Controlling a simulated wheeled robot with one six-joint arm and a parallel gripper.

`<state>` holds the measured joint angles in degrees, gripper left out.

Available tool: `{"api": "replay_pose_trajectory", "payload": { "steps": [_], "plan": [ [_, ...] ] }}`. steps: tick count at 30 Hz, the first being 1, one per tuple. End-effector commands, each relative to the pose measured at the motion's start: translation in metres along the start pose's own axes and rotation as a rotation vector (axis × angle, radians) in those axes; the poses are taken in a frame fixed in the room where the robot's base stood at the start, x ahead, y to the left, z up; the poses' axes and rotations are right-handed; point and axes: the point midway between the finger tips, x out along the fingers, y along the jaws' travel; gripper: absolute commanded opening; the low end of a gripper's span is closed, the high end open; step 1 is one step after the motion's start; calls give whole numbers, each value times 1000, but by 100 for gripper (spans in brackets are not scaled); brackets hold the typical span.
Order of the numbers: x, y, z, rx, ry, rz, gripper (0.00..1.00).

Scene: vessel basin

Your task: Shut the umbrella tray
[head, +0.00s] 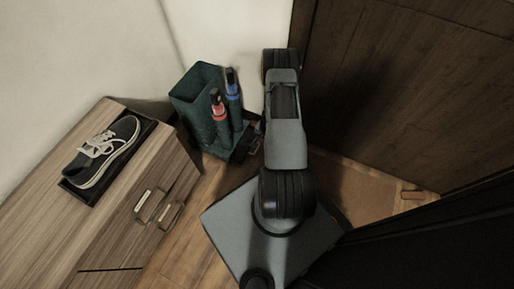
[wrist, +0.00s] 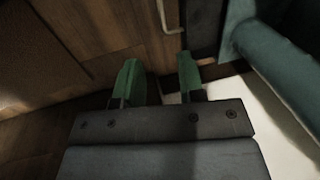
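The dark green umbrella stand (head: 195,95) stands on the floor by the wall corner. A dark tray (head: 240,150) juts from its base, partly hidden by my arm. In the wrist view a dark panel (wrist: 203,28), which looks like the tray, carries a pale bent handle (wrist: 164,16) at the top. My gripper (wrist: 158,60) has its two green fingers spread apart with nothing between them. The handle lies just beyond the fingertips, apart from them. My gripper is mostly hidden behind my arm in the head view.
Umbrellas with red (head: 218,106) and blue (head: 232,86) handles stand at the stand. A wooden cabinet (head: 150,185) with a shoe (head: 105,150) on a dark tray is on the left. A dark wooden door-like panel (head: 390,90) is on the right.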

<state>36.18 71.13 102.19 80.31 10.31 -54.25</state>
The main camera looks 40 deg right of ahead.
Motion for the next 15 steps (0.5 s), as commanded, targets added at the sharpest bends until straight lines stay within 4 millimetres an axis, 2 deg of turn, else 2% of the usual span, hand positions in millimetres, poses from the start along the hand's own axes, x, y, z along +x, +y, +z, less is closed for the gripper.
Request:
{"api": "replay_pose_trajectory", "payload": {
  "steps": [1, 15],
  "plan": [
    [11, 2, 2, 2, -1, 3, 36],
    [97, 1, 3, -1, -1, 2, 36]
  ]
}}
